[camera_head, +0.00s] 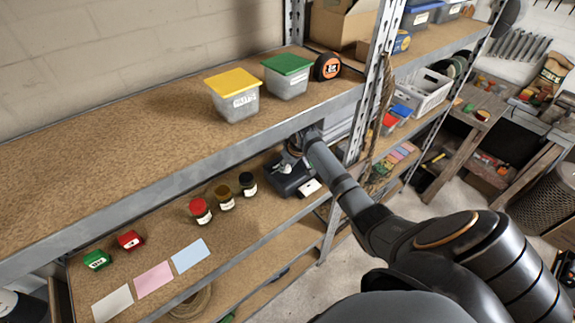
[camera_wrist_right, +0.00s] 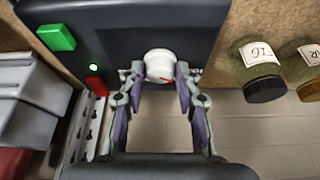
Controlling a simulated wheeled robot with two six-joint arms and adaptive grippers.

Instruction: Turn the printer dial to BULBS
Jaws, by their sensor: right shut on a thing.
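The dark label printer (camera_head: 289,183) stands on the lower shelf, under the upper shelf board. It fills the top of the right wrist view (camera_wrist_right: 115,30). Its white round dial (camera_wrist_right: 159,62) has a red mark, which sits at the dial's lower right in that view. My right gripper (camera_wrist_right: 160,72) is shut on the dial, with one finger on each side of it. In the head view my right gripper (camera_head: 293,149) reaches in at the printer, partly hidden by the shelf edge. No dial lettering, BULBS included, is readable. My left gripper is not in view.
Jars with red (camera_head: 200,210), brown and black lids stand left of the printer. Yellow-lidded (camera_head: 235,95) and green-lidded (camera_head: 287,75) boxes stand on the upper shelf. The shelf's metal post (camera_head: 378,70) is close to my right arm.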

